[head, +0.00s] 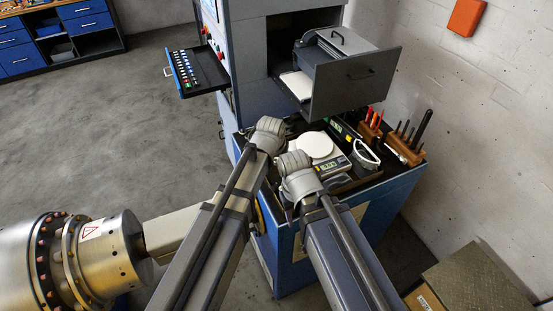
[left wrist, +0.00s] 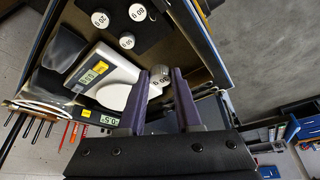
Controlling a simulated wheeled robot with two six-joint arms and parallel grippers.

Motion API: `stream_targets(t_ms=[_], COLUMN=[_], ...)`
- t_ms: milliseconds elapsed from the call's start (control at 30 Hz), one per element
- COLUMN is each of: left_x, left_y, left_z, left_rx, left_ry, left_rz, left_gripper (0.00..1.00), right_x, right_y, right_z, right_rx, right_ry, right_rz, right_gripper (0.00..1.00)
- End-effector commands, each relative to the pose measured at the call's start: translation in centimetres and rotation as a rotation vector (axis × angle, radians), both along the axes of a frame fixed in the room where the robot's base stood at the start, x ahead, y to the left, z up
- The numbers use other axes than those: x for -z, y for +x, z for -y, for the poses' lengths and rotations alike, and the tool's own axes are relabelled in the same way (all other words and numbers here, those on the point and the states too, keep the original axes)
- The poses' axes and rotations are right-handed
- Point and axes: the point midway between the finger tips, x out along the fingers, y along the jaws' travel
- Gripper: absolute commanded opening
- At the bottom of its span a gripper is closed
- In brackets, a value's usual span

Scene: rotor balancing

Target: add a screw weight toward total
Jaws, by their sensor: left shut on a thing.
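My left gripper (left wrist: 160,92) is shut on a small metal cylindrical weight (left wrist: 158,74), marked on its face. It holds the weight near the edge of the white scale (left wrist: 118,72); I cannot tell whether they touch. Three similar weights lie on a black mat: one (left wrist: 100,19), another (left wrist: 137,12) and a third (left wrist: 127,40). In the head view the scale's round pan (head: 314,144) shows on the blue cart, and both grippers' fingers are hidden behind my wrists. A large metal rotor (head: 75,262) with a ring of orange-topped screws is at the lower left.
The blue cart (head: 392,192) also carries safety glasses (head: 366,155), a wooden tool block (head: 404,150) and a device with a display (left wrist: 109,120). An open grey drawer (head: 352,80) overhangs the cart. A control panel (head: 196,70) juts out left. Open floor lies left.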

Motion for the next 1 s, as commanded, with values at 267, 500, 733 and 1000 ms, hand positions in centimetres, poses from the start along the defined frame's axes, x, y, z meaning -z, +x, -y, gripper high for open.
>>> stream_targets(t_ms=[267, 500, 733, 1000], left_x=[-2.0, -4.8, -4.9, -4.9], left_y=[0.0, 0.0, 0.0, 0.2], left_z=[0.0, 0.0, 0.0, -0.5], left_rx=[0.000, 0.000, 0.000, -0.005], left_ry=[0.000, 0.000, 0.000, 0.000], left_rz=[0.000, 0.000, 0.000, 0.000], left_gripper=[0.00, 0.00, 0.00, 0.00], right_x=[-2.0, -4.8, -4.9, -4.8], right_y=[0.0, 0.0, 0.0, 0.0], right_z=[0.0, 0.0, 0.0, 0.0], right_rx=[0.000, 0.000, 0.000, 0.000], right_ry=[0.000, 0.000, 0.000, 0.000], right_rz=[0.000, 0.000, 0.000, 0.000], right_gripper=[0.50, 0.50, 0.50, 0.50])
